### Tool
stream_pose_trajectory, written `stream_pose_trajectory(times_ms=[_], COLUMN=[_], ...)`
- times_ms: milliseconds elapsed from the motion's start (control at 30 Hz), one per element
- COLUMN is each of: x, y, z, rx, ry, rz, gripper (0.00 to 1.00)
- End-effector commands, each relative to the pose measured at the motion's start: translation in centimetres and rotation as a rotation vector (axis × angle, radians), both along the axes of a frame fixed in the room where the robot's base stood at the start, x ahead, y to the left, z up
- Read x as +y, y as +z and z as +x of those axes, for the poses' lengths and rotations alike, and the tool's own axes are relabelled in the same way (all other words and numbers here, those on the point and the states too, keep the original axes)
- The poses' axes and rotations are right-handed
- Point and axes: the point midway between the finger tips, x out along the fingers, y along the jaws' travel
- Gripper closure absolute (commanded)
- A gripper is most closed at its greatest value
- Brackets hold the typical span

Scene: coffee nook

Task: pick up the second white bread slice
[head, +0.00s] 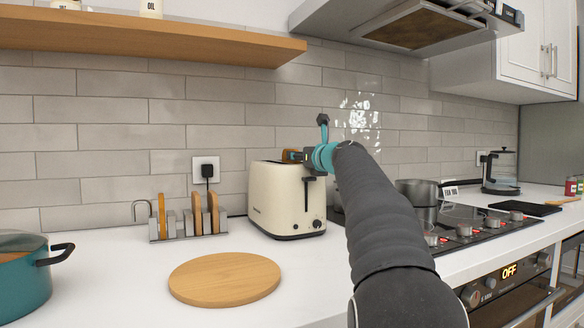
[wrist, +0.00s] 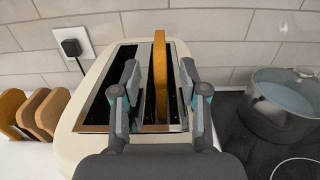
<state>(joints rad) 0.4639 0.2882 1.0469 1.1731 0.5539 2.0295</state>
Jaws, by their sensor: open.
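A golden bread slice (wrist: 160,48) stands upright in the right slot of the cream toaster (wrist: 84,135), its upper part above the slot. My gripper (wrist: 160,75) is open over the toaster, one finger on each side of this slice, with gaps visible. The toaster's left slot looks empty. In the head view my gripper (head: 305,157) is at the top of the toaster (head: 272,205) and partly hides the slice. A metal rack (head: 188,226) to the left holds a yellowish slice (head: 161,214) and two browner slices (head: 205,214). I cannot tell which slice is called the second white one.
A round wooden board (head: 224,278) lies empty in front of the rack and toaster. A teal pot (head: 22,275) stands at the far left. A steel pot (wrist: 285,105) sits on the hob right of the toaster. A plug (wrist: 71,47) is in the wall behind.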

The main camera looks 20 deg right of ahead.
Motion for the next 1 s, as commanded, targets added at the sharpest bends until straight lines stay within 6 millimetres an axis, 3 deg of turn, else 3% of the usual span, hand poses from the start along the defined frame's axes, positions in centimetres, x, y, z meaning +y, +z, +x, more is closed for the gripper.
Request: stream_pose_trajectory(times_ms=[67,233,667,1000], x=[0.0,0.0,-0.1,-0.1], y=[0.0,0.0,0.1,2.5], z=[0.0,0.0,-0.1,-0.4], rx=[0.0,0.0,0.0,-0.002], ry=[0.0,0.0,-0.001,0.0], rz=[0.0,0.0,0.0,-0.001], gripper=[0.56,0.99,1.0,1.0])
